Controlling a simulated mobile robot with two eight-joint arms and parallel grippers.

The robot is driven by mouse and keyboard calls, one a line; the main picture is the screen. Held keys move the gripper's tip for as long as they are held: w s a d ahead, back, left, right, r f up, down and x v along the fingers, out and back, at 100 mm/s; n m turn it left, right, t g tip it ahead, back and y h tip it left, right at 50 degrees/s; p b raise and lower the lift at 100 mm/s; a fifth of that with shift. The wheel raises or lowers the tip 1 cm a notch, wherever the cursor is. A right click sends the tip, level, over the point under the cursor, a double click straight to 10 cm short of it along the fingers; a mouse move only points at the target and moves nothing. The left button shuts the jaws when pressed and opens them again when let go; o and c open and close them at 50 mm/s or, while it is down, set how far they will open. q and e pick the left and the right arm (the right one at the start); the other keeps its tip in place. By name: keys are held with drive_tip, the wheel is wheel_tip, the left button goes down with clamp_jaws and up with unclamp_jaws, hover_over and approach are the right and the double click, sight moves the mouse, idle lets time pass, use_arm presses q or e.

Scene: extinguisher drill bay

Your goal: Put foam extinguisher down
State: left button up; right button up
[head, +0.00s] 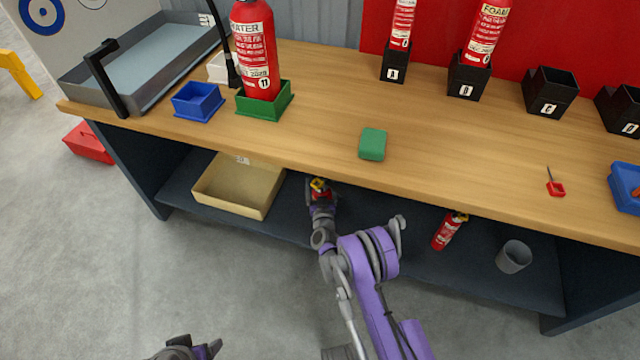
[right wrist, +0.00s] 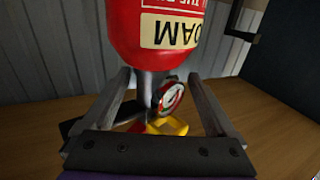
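A red foam extinguisher (right wrist: 160,25) shows in the right wrist view, its FOAM label upside down in the picture. Its valve, gauge (right wrist: 171,97) and yellow part lie between the fingers of my right gripper (right wrist: 160,78). The fingers stand apart, with gaps beside the neck. In the head view my right gripper (head: 321,190) is under the bench's front edge, at the extinguisher's red and yellow top (head: 319,184). The base is hidden, so I cannot tell whether it rests on the lower shelf (head: 400,262). My left gripper (head: 187,350) is partly cut off at the bottom.
A beige bin (head: 240,206) is left of my right gripper on the shelf. A small extinguisher (head: 447,232) and grey cup (head: 513,257) are to the right. The wooden bench top (head: 320,110) is above, with a green block (head: 372,144). Another FOAM-labelled extinguisher (head: 487,30) stands in a black holder.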

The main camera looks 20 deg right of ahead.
drive_tip(key=shift+r, duration=0.15)
drive_tip(key=p+v, duration=0.3)
drive_tip(key=v, duration=0.9)
drive_tip(key=s+a+r+n+g+y, duration=0.1)
drive_tip(key=a+r+n+g+y, duration=0.15)
drive_tip(key=r, duration=0.65)
drive_tip(key=s+a+r+n+g+y, duration=0.1)
drive_tip(key=s+a+r+g+y, duration=0.15)
drive_tip(key=r, duration=0.65)
drive_tip(key=s+d+r+g, duration=0.1)
drive_tip(key=s+g, duration=0.1)
drive_tip(key=s, duration=0.8)
drive_tip(key=s+d+r+g, duration=0.1)
drive_tip(key=s+d+g, duration=0.1)
drive_tip(key=s, duration=0.9)
drive_tip(key=s+d+r+m+g+h, duration=0.1)
drive_tip(key=s+g, duration=0.3)
drive_tip(key=s, duration=0.7)
drive_tip(key=shift+s+d, duration=0.25)
drive_tip(key=shift+d, duration=0.2)
drive_tip(key=shift+r, duration=0.1)
